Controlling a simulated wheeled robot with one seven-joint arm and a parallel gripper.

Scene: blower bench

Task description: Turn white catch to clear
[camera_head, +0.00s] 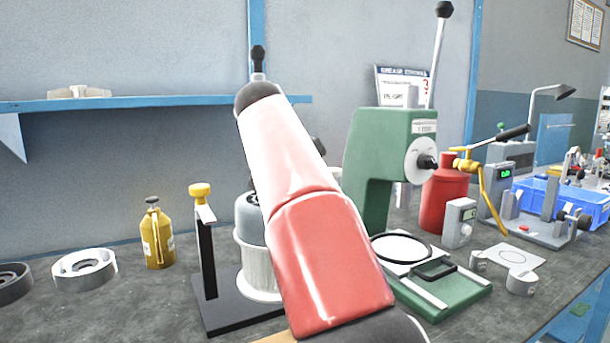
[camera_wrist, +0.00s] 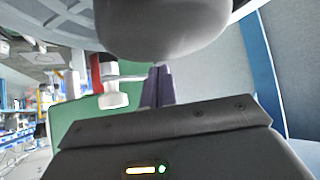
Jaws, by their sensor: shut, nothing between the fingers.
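A white catch (camera_head: 206,214), a short bar under a yellow knob (camera_head: 200,190), sits on top of a black upright post (camera_head: 208,255). It slants down to the right, towards a ribbed pale cylinder (camera_head: 257,268) with a grey upper part, partly hidden by my arm. My gripper (camera_wrist: 157,88) shows in the wrist view with its two dark fingers shut together and empty. In the head view my arm hides it. A large dark rounded body fills the top of the wrist view; I cannot tell what it is. I cannot make out the catch there.
A yellow bottle (camera_head: 157,235) and a pale ring (camera_head: 84,268) stand left. A blue shelf (camera_head: 170,101) runs along the wall.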

